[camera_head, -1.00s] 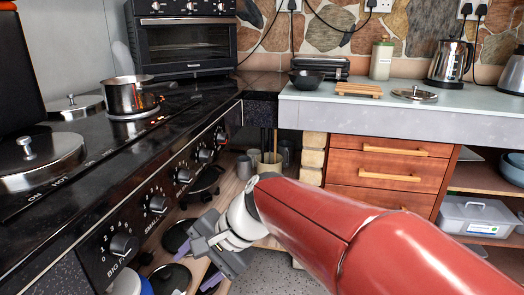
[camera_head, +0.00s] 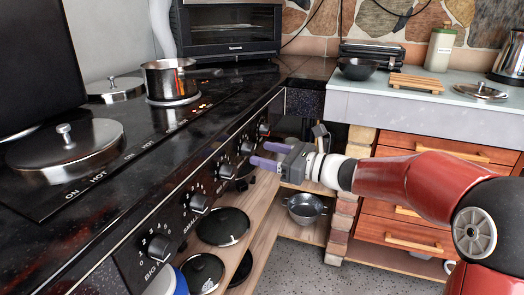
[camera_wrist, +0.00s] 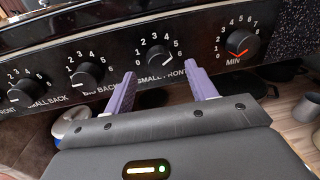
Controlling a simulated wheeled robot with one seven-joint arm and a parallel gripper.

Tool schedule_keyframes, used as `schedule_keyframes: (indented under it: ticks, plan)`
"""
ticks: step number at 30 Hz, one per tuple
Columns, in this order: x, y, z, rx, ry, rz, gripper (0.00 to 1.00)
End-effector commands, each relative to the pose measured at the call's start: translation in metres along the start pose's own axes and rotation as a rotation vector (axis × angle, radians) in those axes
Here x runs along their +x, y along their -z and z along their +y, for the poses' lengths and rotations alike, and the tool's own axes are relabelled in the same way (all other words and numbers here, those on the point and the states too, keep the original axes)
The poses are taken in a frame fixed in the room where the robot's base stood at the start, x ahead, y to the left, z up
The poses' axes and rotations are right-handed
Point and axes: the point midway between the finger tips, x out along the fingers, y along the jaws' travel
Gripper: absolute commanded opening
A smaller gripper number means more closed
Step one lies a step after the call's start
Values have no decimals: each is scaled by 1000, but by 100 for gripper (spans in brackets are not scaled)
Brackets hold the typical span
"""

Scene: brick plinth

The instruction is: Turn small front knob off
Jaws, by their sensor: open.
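The small front knob (camera_wrist: 158,58) is a round black knob on the stove's dark front panel, above the white "SMALL FRONT" label. Its white mark points to the lower right, near the high end of the 0–6 scale. In the head view this knob (camera_head: 247,148) is small, just beyond the fingertips. My gripper (camera_head: 263,154) is open, with purple fingers pointing at the panel. In the wrist view the gripper (camera_wrist: 162,75) has one finger on each side of the knob and slightly below it. Contact cannot be told.
The big back knob (camera_wrist: 88,75) is left of my fingers, and the knob marked MIN (camera_wrist: 238,43), with a red pointer, is right. A pot (camera_head: 168,80) stands on the stove top (camera_head: 140,130). Pans and lids (camera_head: 222,226) lie on the shelf below.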

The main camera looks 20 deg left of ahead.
Motion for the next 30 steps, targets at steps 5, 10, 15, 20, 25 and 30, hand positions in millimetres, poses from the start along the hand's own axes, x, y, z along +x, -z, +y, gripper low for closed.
schedule_keyframes:
  ticks: [5,10,15,20,25,30]
  plan:
    - [21,0,0,0,-1,1,56]
    - [27,0,0,0,0,1,56]
    - [27,0,0,-1,1,2,56]
    - [27,0,0,-1,1,2,38]
    - [27,0,0,-1,1,2,16]
    - [26,1,0,-7,1,2,12]
